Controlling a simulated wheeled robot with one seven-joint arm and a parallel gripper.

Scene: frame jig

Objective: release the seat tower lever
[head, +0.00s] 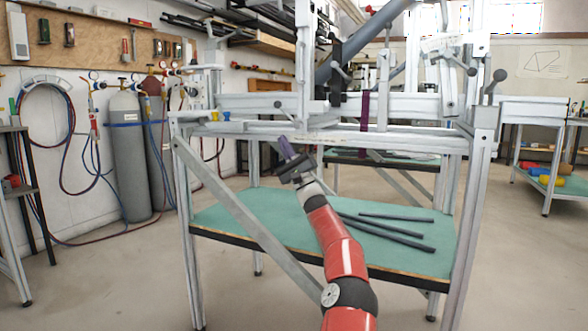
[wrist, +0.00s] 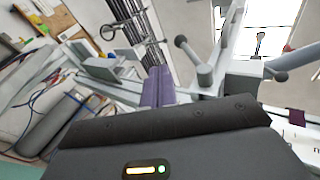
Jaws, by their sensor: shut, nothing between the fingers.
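The frame jig (head: 405,105) is a grey metal rig with several clamp levers with dark ball ends. I cannot tell which belongs to the seat tower. My gripper (head: 285,148) is below the rail at the jig's front, shut and empty. In the wrist view its purple fingers (wrist: 158,87) are together, pointing up towards the jig. A lever with a dark ball (wrist: 181,41) appears just right of and beyond the fingertips, apparently apart from them.
The jig's green lower shelf (head: 235,215) holds several dark tubes (head: 390,230). A diagonal brace (head: 240,210) crosses its front left. Grey gas cylinders (head: 128,155) stand at the left wall. A bench with coloured items (head: 545,180) is at right. The floor around the jig is open.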

